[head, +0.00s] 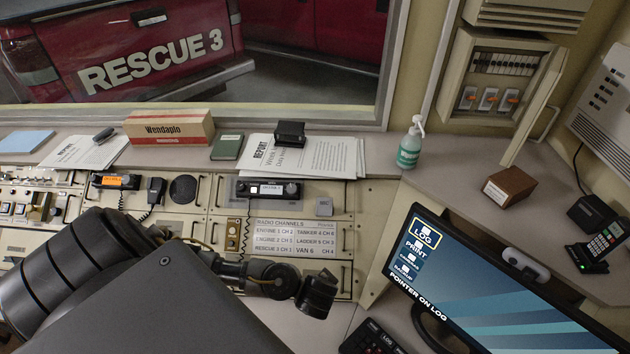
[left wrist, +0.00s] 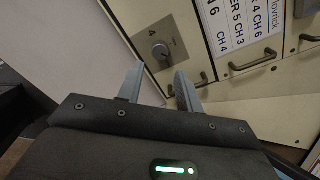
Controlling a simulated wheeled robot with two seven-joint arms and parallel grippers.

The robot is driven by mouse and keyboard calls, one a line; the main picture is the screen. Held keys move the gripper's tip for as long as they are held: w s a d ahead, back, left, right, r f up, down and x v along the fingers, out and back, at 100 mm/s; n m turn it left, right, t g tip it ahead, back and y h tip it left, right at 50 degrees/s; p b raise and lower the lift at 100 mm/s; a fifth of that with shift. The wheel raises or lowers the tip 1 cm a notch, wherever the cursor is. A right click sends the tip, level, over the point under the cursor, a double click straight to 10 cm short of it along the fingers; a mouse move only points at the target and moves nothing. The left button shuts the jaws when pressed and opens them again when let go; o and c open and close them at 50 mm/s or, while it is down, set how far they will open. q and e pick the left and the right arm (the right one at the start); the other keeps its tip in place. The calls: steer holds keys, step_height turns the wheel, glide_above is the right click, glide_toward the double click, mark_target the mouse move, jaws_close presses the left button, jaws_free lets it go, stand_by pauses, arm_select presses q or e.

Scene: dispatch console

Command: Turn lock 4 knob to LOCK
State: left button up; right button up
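The lock 4 knob (left wrist: 160,52) is a small round dial on a grey square plate with a "4" beside it, in the left wrist view. Its pointer direction and lock labels are too small to read. My left gripper (left wrist: 159,72) is open and empty. Its two pale grey fingers stand apart, just short of the knob in the picture, with the knob in line with the gap between them. I see no contact. In the head view the knob is not visible, and dark arm parts cover much of the lower console. My right gripper is not in view.
A radio channel sign (head: 290,240) lies close to the knob on the beige console. Drawer-type handles (left wrist: 253,63) stick out near it. A monitor (head: 480,290) stands to the right. A radio unit (head: 268,189) sits above the sign.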

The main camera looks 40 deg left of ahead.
arm_select(q)
steer(key=b+x, duration=0.4)
steer(key=x, duration=0.3)
